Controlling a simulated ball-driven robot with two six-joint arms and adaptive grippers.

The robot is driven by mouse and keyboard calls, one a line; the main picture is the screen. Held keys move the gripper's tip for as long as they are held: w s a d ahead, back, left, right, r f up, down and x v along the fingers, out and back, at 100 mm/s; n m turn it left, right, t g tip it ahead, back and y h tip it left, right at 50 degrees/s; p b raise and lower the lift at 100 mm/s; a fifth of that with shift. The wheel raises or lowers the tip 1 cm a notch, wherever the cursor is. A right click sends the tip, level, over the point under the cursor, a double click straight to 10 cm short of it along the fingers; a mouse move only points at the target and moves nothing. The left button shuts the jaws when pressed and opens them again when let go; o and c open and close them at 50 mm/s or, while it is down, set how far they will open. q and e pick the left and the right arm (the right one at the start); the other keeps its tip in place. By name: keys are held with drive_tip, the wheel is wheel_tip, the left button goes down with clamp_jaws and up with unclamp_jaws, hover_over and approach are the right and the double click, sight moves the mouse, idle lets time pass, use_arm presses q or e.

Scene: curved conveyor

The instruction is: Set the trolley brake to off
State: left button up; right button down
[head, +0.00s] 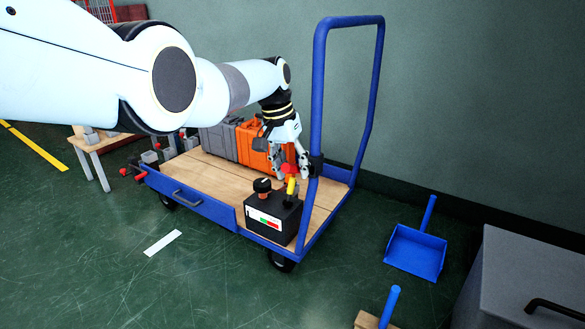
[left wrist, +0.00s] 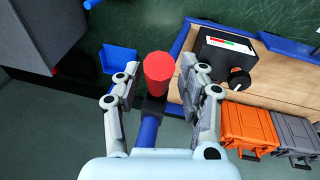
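The blue trolley (head: 205,201) has a wooden deck and a tall blue push handle (head: 317,105). A red knob (head: 288,169) on a yellow stem (head: 291,186) stands beside the handle's near post. It also shows in the left wrist view as a red knob (left wrist: 158,70). My left gripper (head: 289,173) is over it, pointing down. In the left wrist view its fingers (left wrist: 159,68) are spread either side of the red knob, with gaps on both sides. A black box (head: 283,224) with a black dial (head: 262,186) and a red-green label (head: 264,220) is on the near deck corner. My right gripper is out of view.
An orange case (head: 250,143) and a grey case (head: 217,139) stand on the deck behind the box. A blue dustpan (head: 415,252) lies right of the trolley. A grey cabinet (head: 520,270) is at lower right. The floor in front is mostly clear.

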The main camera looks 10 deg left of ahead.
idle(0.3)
use_arm(q)
drive_tip(key=v, duration=1.2)
